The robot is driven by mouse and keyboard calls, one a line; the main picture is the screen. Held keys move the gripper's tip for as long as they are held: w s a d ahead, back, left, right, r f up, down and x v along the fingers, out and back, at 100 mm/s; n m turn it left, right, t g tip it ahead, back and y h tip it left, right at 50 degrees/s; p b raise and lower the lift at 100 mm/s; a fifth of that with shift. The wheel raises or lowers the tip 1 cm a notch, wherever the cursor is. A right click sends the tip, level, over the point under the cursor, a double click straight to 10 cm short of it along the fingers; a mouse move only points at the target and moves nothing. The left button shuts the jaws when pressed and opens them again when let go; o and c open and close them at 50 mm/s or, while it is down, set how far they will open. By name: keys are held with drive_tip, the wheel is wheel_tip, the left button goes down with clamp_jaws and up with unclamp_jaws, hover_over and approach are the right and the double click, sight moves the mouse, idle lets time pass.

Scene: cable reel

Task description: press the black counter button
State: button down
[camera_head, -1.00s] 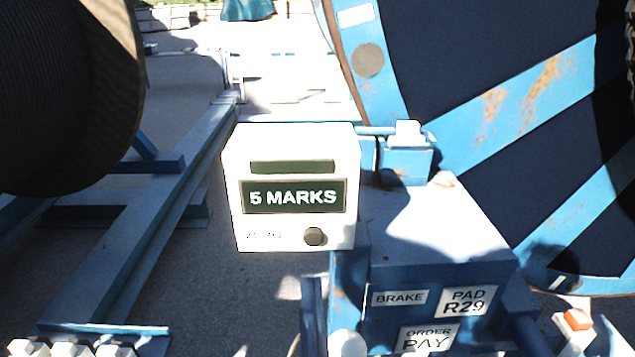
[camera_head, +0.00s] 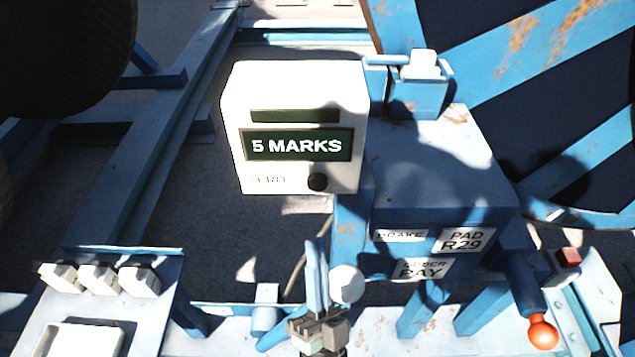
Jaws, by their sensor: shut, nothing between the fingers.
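The black counter button (camera_head: 317,182) is a small round knob at the lower right of the white counter box (camera_head: 240,155). The box face has a dark display (camera_head: 297,145) reading "5 MARKS". Faint small lettering lies left of the button. My gripper (camera_head: 320,328) shows at the bottom edge, grey and partly cut off by the frame. It is shut and empty, well below the button in the picture and apart from it. The button is in clear view.
A blue cabinet (camera_head: 440,195) labelled "PAD R29" is right of the counter. A red-orange knob (camera_head: 543,333) is at lower right. White switches (camera_head: 98,280) sit at lower left.

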sight(315, 180)
drive_tip(key=w+b, duration=0.3)
drive_tip(key=w, duration=0.5)
drive_tip(key=shift+w, duration=0.1)
drive_tip(key=shift+w+b, duration=0.2)
drive_tip(key=shift+b, duration=0.35)
idle(1.5)
drive_tip(key=shift+w, duration=0.25)
drive_tip(key=shift+w+b, duration=0.55)
drive_tip(key=shift+b, duration=0.2)
idle(0.5)
drive_tip(key=shift+s, duration=0.1)
drive_tip(key=shift+s+p, duration=0.35)
drive_tip(key=shift+s, duration=0.55)
